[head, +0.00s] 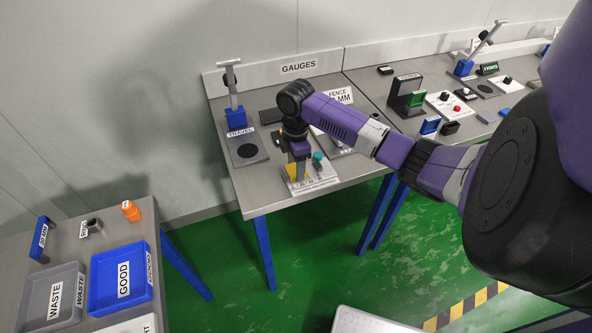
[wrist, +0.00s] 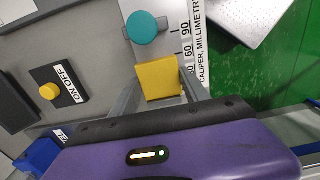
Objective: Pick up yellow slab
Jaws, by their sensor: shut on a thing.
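The yellow slab (wrist: 158,80) is between the two fingers of my gripper (wrist: 160,86) in the wrist view, with a finger against each side. In the head view, a little of the yellow slab (head: 291,170) shows by my gripper (head: 298,172), which points down over the white caliper board (head: 312,184) on the gauges table. My wrist hides part of the slab there. I cannot tell whether the slab touches the board or hangs just above it.
A teal knob (wrist: 143,27) stands close beyond the slab on the caliper board. An ON/OFF box with a yellow button (wrist: 58,87) is to the left. A travel gauge (head: 237,118) stands left on the table (head: 258,193). Blue GOOD (head: 98,305) and grey WASTE (head: 28,322) trays are lower left.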

